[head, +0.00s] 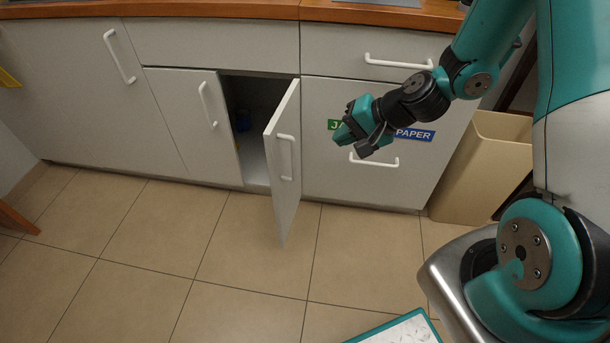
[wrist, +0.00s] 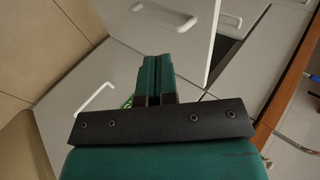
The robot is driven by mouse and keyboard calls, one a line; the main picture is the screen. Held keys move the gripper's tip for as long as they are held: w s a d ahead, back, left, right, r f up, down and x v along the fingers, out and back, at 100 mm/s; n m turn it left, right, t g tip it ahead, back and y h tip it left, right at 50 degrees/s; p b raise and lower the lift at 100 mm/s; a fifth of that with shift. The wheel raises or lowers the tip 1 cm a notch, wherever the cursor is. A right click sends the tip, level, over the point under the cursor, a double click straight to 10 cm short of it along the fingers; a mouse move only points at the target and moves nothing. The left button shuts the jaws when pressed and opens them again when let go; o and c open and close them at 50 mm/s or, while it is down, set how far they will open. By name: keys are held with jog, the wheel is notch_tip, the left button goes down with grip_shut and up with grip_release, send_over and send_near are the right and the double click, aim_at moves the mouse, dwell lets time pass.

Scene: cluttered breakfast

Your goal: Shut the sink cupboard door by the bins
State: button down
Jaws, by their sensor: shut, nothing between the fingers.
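The sink cupboard door (head: 283,165) stands ajar in the head view, swung out over the floor, with a white bar handle (head: 286,158) on its front. The dark cupboard opening (head: 250,125) shows to its left, with small blue and yellow things inside. My gripper (head: 347,136) is shut and empty, to the right of the door and apart from it, in front of the labelled drawer. In the wrist view its closed fingers (wrist: 153,82) point toward the cabinet fronts. A panel with a handle, apparently the open door (wrist: 185,40), lies beyond them.
The labelled drawer front (head: 330,175) has a white handle and blue "PAPER" label (head: 414,134). A beige bin (head: 480,165) stands at its right. Tiled floor (head: 160,235) before the cupboard is clear. A wooden counter edge (head: 230,9) runs above.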

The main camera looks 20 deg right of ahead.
notch_tip(320, 180, down, 5)
jog(key=d+m+b, duration=0.1)
jog(key=d+m, duration=0.1)
jog(key=w+a+f+b, duration=0.2)
jog(key=w+a+f, duration=0.4)
jog(key=w, duration=0.3)
jog(key=shift+a+f+t+h, duration=0.3)
jog(key=shift+a+t, duration=0.1)
jog(key=shift+a, duration=0.25)
